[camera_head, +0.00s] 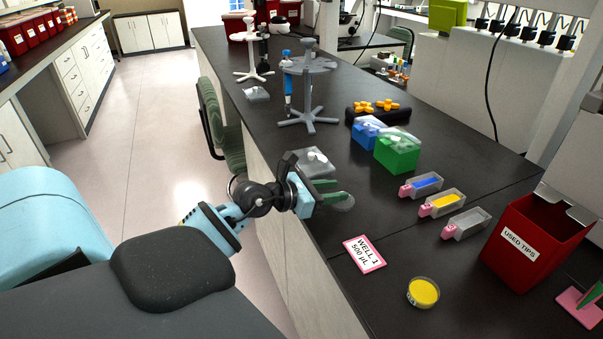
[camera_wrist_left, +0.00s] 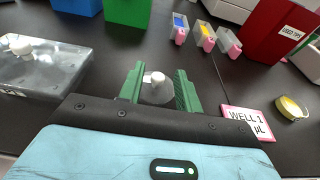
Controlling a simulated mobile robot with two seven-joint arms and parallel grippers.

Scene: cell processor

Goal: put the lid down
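My left gripper (camera_head: 336,193) is low over the near edge of the black bench, its green fingers apart. A round, see-through grey lid (camera_head: 344,204) is at its fingertips. In the left wrist view, the lid (camera_wrist_left: 157,95) with its small white knob (camera_wrist_left: 154,78) lies between the two fingers (camera_wrist_left: 160,88). There is a gap on each side of the knob. The lid looks flat, at or very near the bench top; its rim is partly hidden by the fingers. A round dish with yellow content (camera_head: 423,292) stands uncovered to the right. My right gripper is not in view.
A pink-edged WELL 1 card (camera_head: 364,254) lies between gripper and dish. A clear box with a white knob (camera_head: 314,162) is just beyond the gripper. Green (camera_head: 397,154) and blue (camera_head: 368,133) boxes stand behind, small trays (camera_head: 441,203) and a red used-tips bin (camera_head: 531,243) to the right.

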